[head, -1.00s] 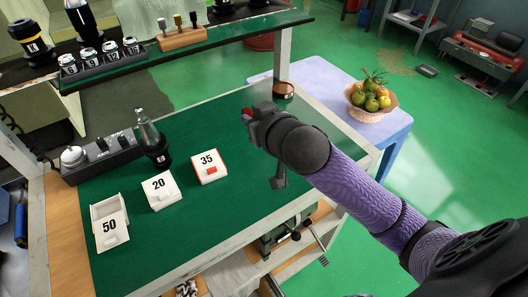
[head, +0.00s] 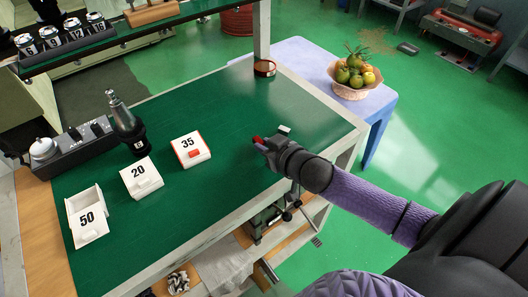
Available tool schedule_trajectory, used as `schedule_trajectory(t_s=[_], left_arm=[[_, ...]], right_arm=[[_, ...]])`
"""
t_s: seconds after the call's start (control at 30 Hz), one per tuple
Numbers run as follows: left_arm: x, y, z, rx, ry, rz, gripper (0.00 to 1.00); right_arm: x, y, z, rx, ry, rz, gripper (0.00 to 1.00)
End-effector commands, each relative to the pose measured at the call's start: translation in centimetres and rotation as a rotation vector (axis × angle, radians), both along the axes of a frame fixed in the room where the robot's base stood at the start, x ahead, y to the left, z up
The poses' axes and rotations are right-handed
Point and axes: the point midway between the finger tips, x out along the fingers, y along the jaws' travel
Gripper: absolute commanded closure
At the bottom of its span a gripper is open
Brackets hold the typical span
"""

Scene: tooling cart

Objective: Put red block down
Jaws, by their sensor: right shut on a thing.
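My right gripper (head: 265,143) reaches in from the right over the right part of the green work surface (head: 235,105). It is shut on a small red block (head: 257,140), of which only a bit shows at the fingertips. The rest of the block is hidden by the gripper. I cannot tell whether the block touches the surface. My left gripper is out of view.
White boxes labelled 50 (head: 88,217), 20 (head: 140,177) and 35 (head: 190,149) stand left of the gripper. A brown round container (head: 265,68) is at the far corner. Green surface between is clear.

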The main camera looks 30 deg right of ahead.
Motion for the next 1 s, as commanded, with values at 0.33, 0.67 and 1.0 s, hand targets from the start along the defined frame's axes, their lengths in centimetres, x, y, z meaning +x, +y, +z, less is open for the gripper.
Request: schedule_trajectory(t_s=[0.33, 0.67, 1.0], left_arm=[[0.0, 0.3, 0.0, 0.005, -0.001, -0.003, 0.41], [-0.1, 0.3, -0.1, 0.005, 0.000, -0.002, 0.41], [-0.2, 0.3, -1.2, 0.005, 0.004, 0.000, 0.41]], right_arm=[[0.0, 0.0, -0.7, 0.000, -0.002, 0.001, 1.00], [0.0, 0.0, -1.0, 0.000, -0.002, 0.001, 0.43], [-0.1, 0.0, -1.4, -0.002, -0.002, 0.003, 0.43]])
